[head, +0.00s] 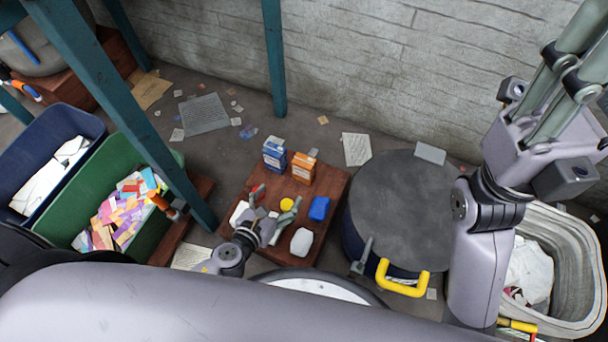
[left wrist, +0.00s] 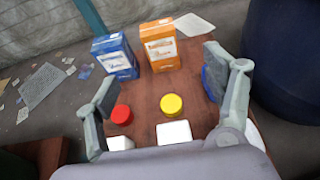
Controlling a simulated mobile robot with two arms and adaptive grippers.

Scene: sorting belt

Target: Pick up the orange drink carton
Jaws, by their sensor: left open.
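The orange drink carton (head: 303,168) stands upright on a brown wooden board (head: 336,188), right of a blue carton (head: 274,156). In the left wrist view the orange carton (left wrist: 159,45) is at the top middle, beyond the fingertips. My left gripper (head: 274,204) is open and empty, in front of the cartons and apart from them; its fingers (left wrist: 160,78) frame a yellow-lidded item (left wrist: 171,104). What seems to be my right gripper (head: 566,85) is raised at the upper right, its tips cut off by the frame.
A red-lidded item (left wrist: 121,114), a blue item (head: 319,208) and a white item (head: 302,241) are on the board near my left fingers. A dark drum (head: 400,205) stands right of the board. Teal posts (head: 275,60) and a green bin (head: 105,155) are left and behind.

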